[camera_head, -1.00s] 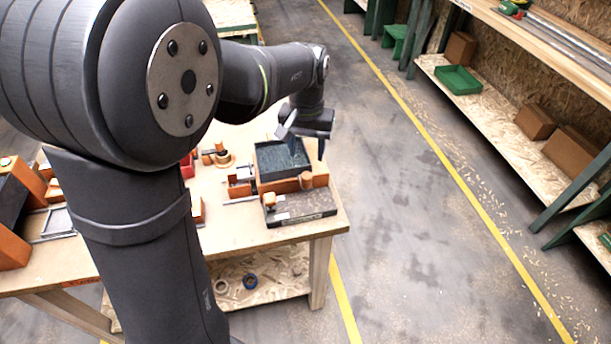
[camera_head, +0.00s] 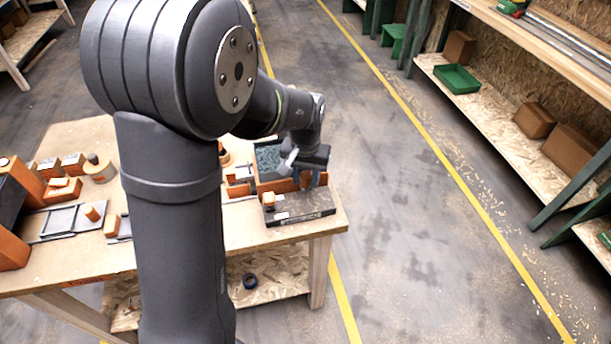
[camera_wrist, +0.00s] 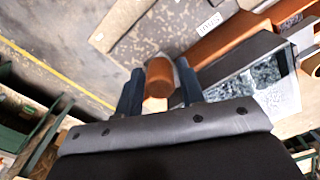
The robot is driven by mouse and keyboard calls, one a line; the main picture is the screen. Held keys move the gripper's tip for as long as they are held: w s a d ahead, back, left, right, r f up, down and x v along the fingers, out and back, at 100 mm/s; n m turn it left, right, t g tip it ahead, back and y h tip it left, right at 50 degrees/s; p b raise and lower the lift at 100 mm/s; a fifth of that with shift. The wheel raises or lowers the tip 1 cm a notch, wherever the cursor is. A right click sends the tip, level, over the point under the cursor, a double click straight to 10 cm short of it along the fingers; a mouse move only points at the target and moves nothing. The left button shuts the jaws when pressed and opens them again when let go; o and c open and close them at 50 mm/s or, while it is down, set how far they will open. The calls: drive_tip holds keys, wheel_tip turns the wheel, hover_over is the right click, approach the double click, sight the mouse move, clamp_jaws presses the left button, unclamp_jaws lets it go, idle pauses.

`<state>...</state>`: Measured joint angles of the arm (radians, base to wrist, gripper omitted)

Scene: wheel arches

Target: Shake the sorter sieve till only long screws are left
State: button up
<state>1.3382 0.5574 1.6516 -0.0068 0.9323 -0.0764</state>
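The sorter sieve (camera_head: 258,174) is an orange-sided box with a dark inner tray at the right end of the workbench. A mass of small blue-grey pieces (camera_head: 268,156), too small to tell long from short, lies in it; they also show in the wrist view (camera_wrist: 257,82). My gripper (camera_head: 306,181) is over the near right side of the sieve, pointing down. In the wrist view, its two fingers (camera_wrist: 159,88) stand apart on either side of a brown cylindrical knob (camera_wrist: 159,72). I see no clear grip on the knob. In the head view, my gripper hides this knob.
Metal frames (camera_head: 68,222) and orange blocks (camera_head: 62,188) cover the left of the workbench (camera_head: 90,262). Open floor lies to the right.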

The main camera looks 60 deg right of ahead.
clamp_jaws()
drive_tip(key=shift+s+d, duration=1.3)
drive_tip(key=shift+o, duration=2)
unclamp_jaws()
wheel_tip(320, 180, up, 18)
drive_tip(key=shift+f, duration=0.25)
drive_tip(key=shift+w, duration=0.1)
